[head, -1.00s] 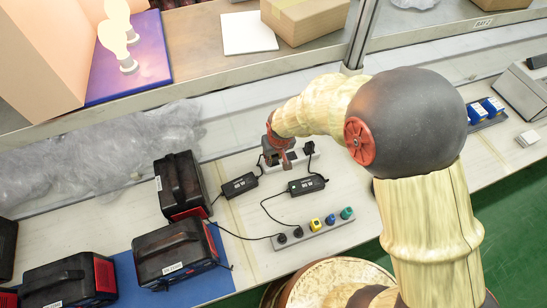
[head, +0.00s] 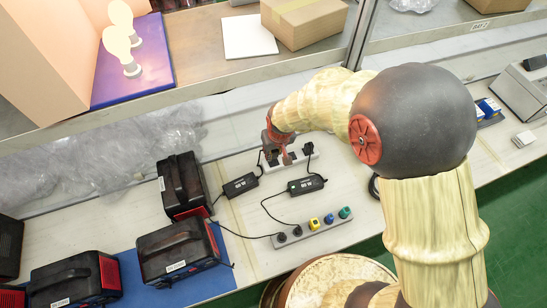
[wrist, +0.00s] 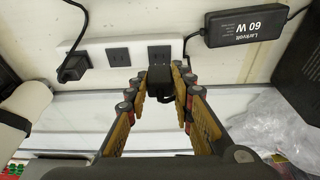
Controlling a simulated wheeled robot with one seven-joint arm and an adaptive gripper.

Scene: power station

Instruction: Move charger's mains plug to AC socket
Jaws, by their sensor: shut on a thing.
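My gripper (wrist: 160,95) is shut on a black mains plug (wrist: 160,80) in the wrist view. The plug is in front of the end outlet of a white AC socket strip (wrist: 88,58); I cannot tell whether its pins are in. A cable runs from beside the plug to a black 60 W charger (wrist: 238,28), whose body lies on the bench in the head view (head: 240,185). The middle outlet (wrist: 118,56) is empty. Another black plug (wrist: 75,67) sits at the strip's other end. In the head view my gripper (head: 278,156) hides part of the strip.
A second charger (head: 305,185) lies nearby, with cables around it. A grey strip (head: 325,237) holds coloured and black connectors. Black battery packs (head: 178,250) stand to the left. Clear plastic wrap (head: 100,160) lies behind them. A metal post (head: 357,40) rises behind the arm.

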